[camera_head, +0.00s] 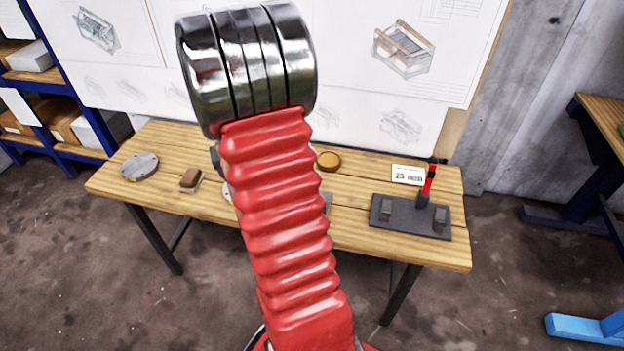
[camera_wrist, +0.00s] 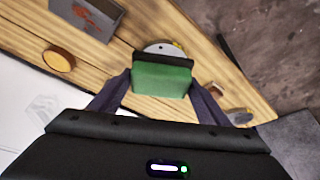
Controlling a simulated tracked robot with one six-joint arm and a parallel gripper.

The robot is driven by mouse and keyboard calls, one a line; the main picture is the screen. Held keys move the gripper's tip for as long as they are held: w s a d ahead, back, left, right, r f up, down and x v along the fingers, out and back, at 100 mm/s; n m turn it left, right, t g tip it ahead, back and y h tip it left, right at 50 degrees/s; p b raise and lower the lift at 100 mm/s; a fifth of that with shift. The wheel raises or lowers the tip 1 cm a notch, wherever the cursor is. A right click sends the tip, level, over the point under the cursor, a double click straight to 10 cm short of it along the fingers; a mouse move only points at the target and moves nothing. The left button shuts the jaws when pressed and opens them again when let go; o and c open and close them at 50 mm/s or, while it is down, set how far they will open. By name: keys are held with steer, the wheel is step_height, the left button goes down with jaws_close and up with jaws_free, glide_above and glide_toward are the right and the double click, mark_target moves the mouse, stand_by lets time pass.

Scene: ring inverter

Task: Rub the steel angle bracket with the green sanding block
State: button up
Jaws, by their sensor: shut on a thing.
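The green sanding block (camera_wrist: 162,80) is between the two dark fingers of my gripper (camera_wrist: 160,88), which is shut on it, in the wrist view. A dark strip runs along the block's far edge. A grey piece with a rusty orange patch, which looks like the steel angle bracket (camera_wrist: 103,22), lies at the top left of the wrist view, apart from the block. In the head view my red arm hides the gripper, the block and most of the bracket. Only a grey sliver (camera_head: 327,203) shows right of the arm.
On the wooden table (camera_head: 350,225) are a grey disc (camera_head: 140,166), a brown block (camera_head: 190,178), an amber round tin (camera_head: 328,160), a "23 mm" card (camera_head: 408,175) and a dark fixture with a red-handled clamp (camera_head: 412,217). A pale round piece (camera_wrist: 163,48) lies beyond the green block.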

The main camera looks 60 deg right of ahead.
steer(key=s+d+f+m, duration=0.2)
steer(key=s+d, duration=0.4)
steer(key=s, duration=0.2)
steer(key=s+d+f+m+g, duration=0.1)
steer(key=s+d+f+m, duration=0.1)
steer(key=s+d, duration=0.5)
steer(key=shift+s+f+m+h, duration=0.4)
steer(key=shift+s+f, duration=0.3)
steer(key=shift+s, duration=0.2)
steer(key=shift+g, duration=0.3)
